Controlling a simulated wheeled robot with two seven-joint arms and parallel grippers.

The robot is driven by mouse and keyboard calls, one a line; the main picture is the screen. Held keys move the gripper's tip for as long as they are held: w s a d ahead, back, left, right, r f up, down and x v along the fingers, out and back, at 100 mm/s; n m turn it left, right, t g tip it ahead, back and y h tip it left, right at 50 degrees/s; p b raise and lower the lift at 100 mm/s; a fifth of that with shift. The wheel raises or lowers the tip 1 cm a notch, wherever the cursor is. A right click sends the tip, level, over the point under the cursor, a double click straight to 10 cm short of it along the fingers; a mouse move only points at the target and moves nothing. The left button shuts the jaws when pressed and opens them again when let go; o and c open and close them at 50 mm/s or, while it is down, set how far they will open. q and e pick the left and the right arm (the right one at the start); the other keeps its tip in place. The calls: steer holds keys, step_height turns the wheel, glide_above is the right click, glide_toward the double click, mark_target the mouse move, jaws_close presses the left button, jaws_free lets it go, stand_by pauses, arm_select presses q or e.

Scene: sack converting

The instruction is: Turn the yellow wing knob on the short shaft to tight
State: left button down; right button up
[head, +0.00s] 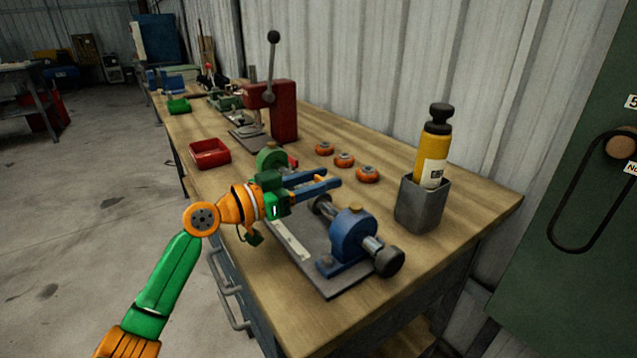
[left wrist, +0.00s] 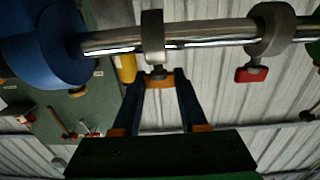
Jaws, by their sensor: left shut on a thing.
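The yellow wing knob (left wrist: 160,80) is on a grey collar (left wrist: 152,36) around the shiny shaft (left wrist: 205,33) in the left wrist view. My left gripper (left wrist: 161,87) is shut on the knob, one blue finger on each side. In the head view my left gripper (head: 331,178) reaches in from the left over the shaft fixture, and its fingers hide the knob. A second collar (left wrist: 271,30) with a red wing knob (left wrist: 250,74) sits to the right along the shaft. My right gripper is out of view.
The fixture has a blue bearing block (head: 350,235) with a black end knob (head: 389,261), on a grey plate (head: 333,283). A grey holder (head: 418,207) with a yellow bottle (head: 433,157) stands to the right. Several orange rings (head: 344,160) and a red tray (head: 209,153) lie behind.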

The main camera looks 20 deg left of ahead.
arm_select(q)
steer(key=c, duration=0.7)
jaws_free()
steer(key=shift+d, duration=0.2)
steer(key=b+v, duration=0.2)
steer(key=v, duration=0.5)
steer(key=shift+b, duration=0.3)
